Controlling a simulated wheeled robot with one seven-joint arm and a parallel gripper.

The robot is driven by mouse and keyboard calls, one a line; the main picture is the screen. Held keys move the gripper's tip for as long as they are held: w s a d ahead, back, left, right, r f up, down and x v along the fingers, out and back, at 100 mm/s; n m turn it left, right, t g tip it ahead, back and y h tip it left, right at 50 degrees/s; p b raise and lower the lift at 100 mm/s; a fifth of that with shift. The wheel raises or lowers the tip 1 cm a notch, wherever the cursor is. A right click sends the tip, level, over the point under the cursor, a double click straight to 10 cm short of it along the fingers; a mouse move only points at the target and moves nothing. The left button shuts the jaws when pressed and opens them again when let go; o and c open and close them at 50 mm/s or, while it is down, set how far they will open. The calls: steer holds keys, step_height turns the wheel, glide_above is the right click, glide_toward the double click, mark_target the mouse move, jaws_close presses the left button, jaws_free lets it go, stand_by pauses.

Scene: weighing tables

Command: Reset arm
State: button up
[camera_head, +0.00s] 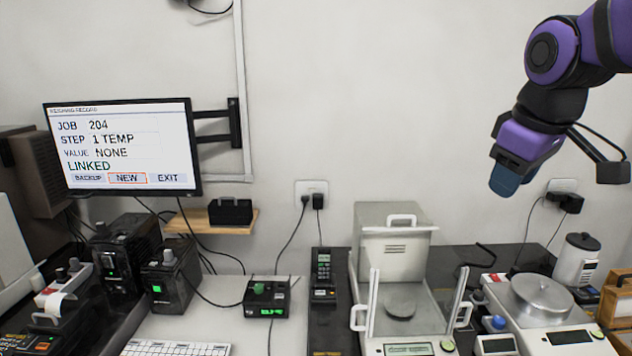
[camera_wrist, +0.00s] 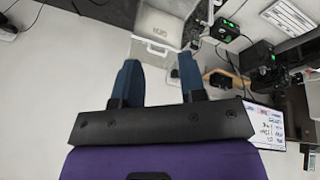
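My arm is purple and black and comes in from the upper right in the head view. My gripper (camera_head: 505,181) hangs in the air in front of the wall, above the right side of the counter. In the wrist view my gripper (camera_wrist: 158,75) shows two blue fingers spread apart with a gap between them. Nothing is held between the fingers. My gripper touches nothing that I can see.
A monitor (camera_head: 120,147) is on the left wall. Below stand a glass-sided balance (camera_head: 397,230), a round-pan scale (camera_head: 541,297), a grey canister (camera_head: 577,262), a small green-lit device (camera_head: 267,298) and black boxes (camera_head: 128,258). The air around my gripper is clear.

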steer(key=s+f+m, duration=0.2)
steer(key=s+m, duration=0.1)
steer(key=s, duration=0.4)
steer(key=s+d+f+m+t, duration=0.1)
steer(key=s+f+m, duration=0.1)
steer(key=s, duration=0.5)
steer(key=shift+d+m+y, duration=0.3)
steer(key=shift+m, duration=0.3)
steer(key=shift+s+f, duration=0.1)
